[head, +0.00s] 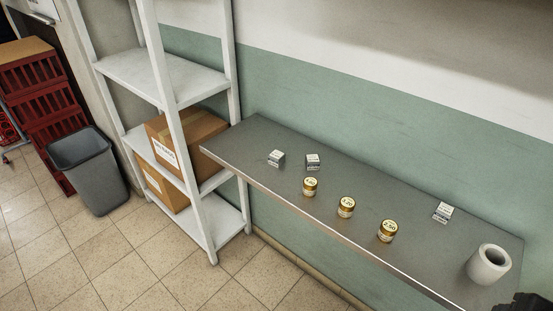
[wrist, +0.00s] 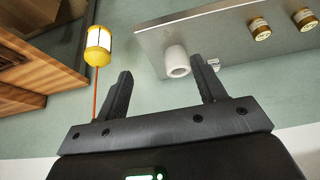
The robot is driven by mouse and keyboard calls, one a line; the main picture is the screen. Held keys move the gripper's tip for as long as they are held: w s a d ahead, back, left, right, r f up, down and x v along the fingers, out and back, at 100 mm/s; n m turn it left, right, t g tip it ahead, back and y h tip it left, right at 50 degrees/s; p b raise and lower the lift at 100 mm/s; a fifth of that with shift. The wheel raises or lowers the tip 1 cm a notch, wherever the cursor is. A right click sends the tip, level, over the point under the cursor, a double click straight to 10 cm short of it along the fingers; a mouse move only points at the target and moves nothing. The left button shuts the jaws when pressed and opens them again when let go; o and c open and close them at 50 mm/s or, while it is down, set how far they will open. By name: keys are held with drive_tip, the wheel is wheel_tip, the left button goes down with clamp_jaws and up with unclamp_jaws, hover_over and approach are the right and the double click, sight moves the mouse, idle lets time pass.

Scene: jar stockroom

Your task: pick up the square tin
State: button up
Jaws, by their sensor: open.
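The frames do not show which one is meant. My gripper (wrist: 161,65) is open and empty in the wrist view, apart from the counter. A small pale tin (wrist: 215,65) shows there partly behind the right finger. A dark piece of my arm shows at the head view's bottom right corner.
Three gold-lidded jars (head: 310,187) (head: 346,207) (head: 388,231) stand along the counter's front. A pale round cup (head: 489,264) stands at its right end. A white rack (head: 172,85) with boxes adjoins the left end. A yellow-and-white hanging object (wrist: 98,46) is left in the wrist view.

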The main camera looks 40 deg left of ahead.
drive_tip(key=shift+w, duration=0.1)
drive_tip(key=w+a+r, duration=0.4)
drive_tip(key=w+a, duration=0.1)
drive_tip(key=w, duration=0.2)
drive_tip(key=w+a+r, duration=0.3)
drive_tip(key=w+a, duration=0.3)
drive_tip(key=w, duration=0.1)
drive_tip(key=w+a+g, duration=0.1)
drive_tip(key=w+a, duration=0.3)
drive_tip(key=a, duration=0.4)
drive_tip(key=w+a, duration=0.5)
drive_tip(key=a, duration=0.3)
drive_tip(key=n, duration=0.1)
approach(277, 154)
drive_tip(key=x, duration=0.5)
drive_tip(key=shift+s+d, duration=0.1)
drive_tip(key=shift+d, duration=0.25)
drive_tip(key=x, duration=0.5)
drive_tip(key=shift+a+f, duration=0.1)
drive_tip(key=shift+a, duration=0.2)
drive_tip(key=c, duration=1.1)
